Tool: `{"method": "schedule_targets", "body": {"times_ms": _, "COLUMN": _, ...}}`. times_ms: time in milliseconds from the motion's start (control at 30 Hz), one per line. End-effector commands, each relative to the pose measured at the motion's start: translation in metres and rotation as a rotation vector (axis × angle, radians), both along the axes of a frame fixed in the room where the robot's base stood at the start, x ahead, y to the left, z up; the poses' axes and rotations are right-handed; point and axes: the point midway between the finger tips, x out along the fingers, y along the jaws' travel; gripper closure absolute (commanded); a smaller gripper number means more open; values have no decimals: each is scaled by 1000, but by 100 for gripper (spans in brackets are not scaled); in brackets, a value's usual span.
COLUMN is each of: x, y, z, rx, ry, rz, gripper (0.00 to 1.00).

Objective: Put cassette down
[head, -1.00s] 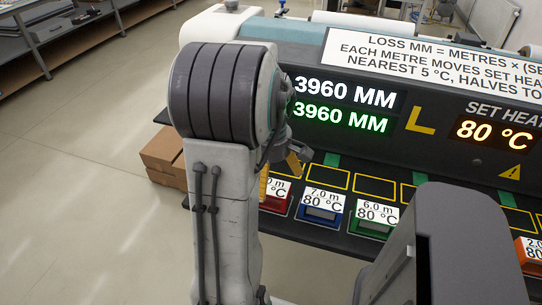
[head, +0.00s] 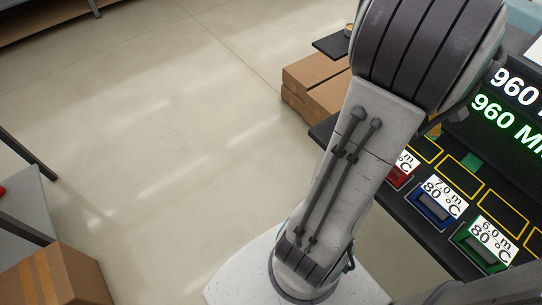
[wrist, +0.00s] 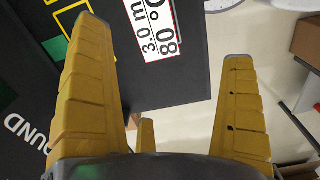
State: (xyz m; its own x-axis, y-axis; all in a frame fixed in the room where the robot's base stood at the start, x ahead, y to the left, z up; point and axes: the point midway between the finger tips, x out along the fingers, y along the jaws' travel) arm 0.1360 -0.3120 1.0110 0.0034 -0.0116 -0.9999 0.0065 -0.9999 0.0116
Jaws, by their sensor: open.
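My gripper (wrist: 163,40) is open in the wrist view, its yellow fingers wide apart with nothing held between them. A white label with a red edge reading 3.0 m, 80 °C (wrist: 155,28) lies beyond the fingertips on the dark bench top; whether it is on a cassette cannot be told. In the head view a red cassette (head: 397,178), a blue cassette (head: 433,207) and a green cassette (head: 482,247) stand in a row on the bench, labelled on top. The blue reads 7.0 m, the green 6.0 m. My arm hides most of my gripper there.
The dark bench (head: 413,213) has yellow-outlined slots behind the cassettes. Its edge shows in the wrist view, with pale floor beyond. Cardboard boxes (head: 318,82) are stacked beside the bench's far end. Another box (head: 60,278) is at lower left. The floor (head: 150,130) between is clear.

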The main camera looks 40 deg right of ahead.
Motion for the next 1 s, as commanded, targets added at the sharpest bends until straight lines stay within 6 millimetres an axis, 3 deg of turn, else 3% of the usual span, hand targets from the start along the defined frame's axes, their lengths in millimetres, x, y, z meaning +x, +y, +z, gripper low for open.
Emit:
{"method": "schedule_targets", "body": {"times_ms": 200, "x": 71, "y": 64, "z": 10, "rx": -51, "ry": -33, "rz": 19, "gripper": 0}}
{"method": "schedule_targets", "body": {"times_ms": 400, "x": 112, "y": 140, "z": 14, "rx": -79, "ry": -96, "rz": 20, "gripper": 0}}
{"method": "schedule_targets", "body": {"times_ms": 533, "x": 123, "y": 190, "z": 13, "rx": -79, "ry": -145, "rz": 19, "gripper": 0}}
{"method": "schedule_targets", "body": {"times_ms": 700, "x": 122, "y": 246, "z": 9, "rx": -58, "ry": -205, "rz": 16, "gripper": 0}}
{"method": "schedule_targets", "body": {"times_ms": 833, "x": 116, "y": 276, "z": 4, "rx": -33, "ry": -241, "rz": 13, "gripper": 0}}
{"method": "schedule_targets", "body": {"times_ms": 1000, "x": 106, "y": 300, "z": 0, "rx": -5, "ry": -269, "rz": 7, "gripper": 0}}
